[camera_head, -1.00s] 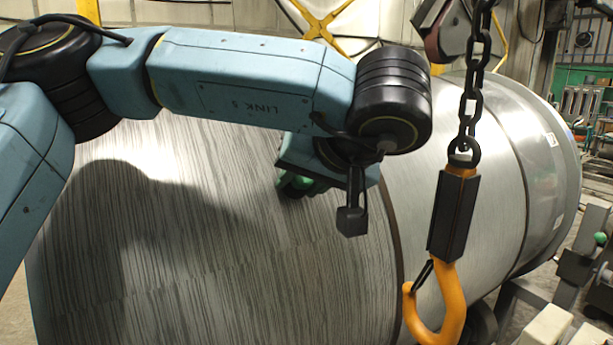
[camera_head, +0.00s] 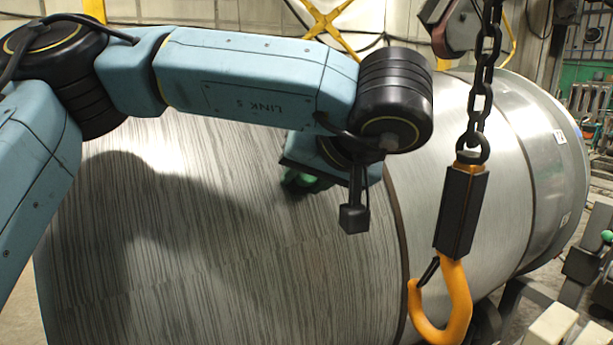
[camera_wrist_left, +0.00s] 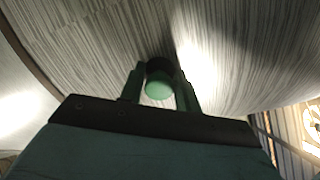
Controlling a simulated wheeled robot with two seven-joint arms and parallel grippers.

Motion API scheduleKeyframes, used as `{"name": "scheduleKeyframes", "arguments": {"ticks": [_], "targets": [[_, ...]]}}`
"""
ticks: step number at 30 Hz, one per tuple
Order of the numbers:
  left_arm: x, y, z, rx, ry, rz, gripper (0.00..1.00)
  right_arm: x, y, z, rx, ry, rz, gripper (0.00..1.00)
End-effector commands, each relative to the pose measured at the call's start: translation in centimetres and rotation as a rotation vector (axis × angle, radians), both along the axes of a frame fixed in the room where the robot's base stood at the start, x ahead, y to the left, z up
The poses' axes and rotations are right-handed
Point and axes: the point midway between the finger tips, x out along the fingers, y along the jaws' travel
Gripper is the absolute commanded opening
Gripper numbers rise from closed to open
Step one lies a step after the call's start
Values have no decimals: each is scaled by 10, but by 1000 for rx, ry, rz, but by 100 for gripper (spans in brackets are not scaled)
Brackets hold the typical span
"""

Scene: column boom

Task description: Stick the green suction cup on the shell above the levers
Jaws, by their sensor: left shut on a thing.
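The green suction cup (camera_wrist_left: 159,85) sits between the two fingers of my left gripper (camera_wrist_left: 160,88) in the left wrist view. The gripper is shut on it. Its dark far side is at or close to the striped grey shell (camera_wrist_left: 90,45); I cannot tell whether it touches. In the head view the shell (camera_head: 200,270) is a large cylinder lying on its side. There my left gripper (camera_head: 300,183) shows only in part, with green at its tip against the shell, mostly hidden by my wrist. I cannot make out the levers. My right gripper is not in view.
An orange hook (camera_head: 455,300) hangs on a dark chain (camera_head: 481,95) in front of the shell, to the right of my wrist. Metal supports and machine parts (camera_head: 585,265) stand at the lower right.

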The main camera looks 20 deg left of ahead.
Motion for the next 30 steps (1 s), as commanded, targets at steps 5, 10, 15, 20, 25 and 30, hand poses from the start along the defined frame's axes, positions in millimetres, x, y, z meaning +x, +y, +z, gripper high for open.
{"name": "scheduleKeyframes", "arguments": {"ticks": [5,10,15,20,25,30], "targets": [[0,-1,1,-1,-1,-2,10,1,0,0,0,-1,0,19],[0,-1,1,0,-1,-1,52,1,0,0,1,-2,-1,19],[0,0,0,-1,0,-1,58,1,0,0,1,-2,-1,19],[-1,-1,1,0,0,0,58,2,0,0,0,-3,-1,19],[-8,-11,11,0,-4,-1,58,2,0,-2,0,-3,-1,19],[-26,-34,35,3,-7,-3,58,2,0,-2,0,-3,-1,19]]}}
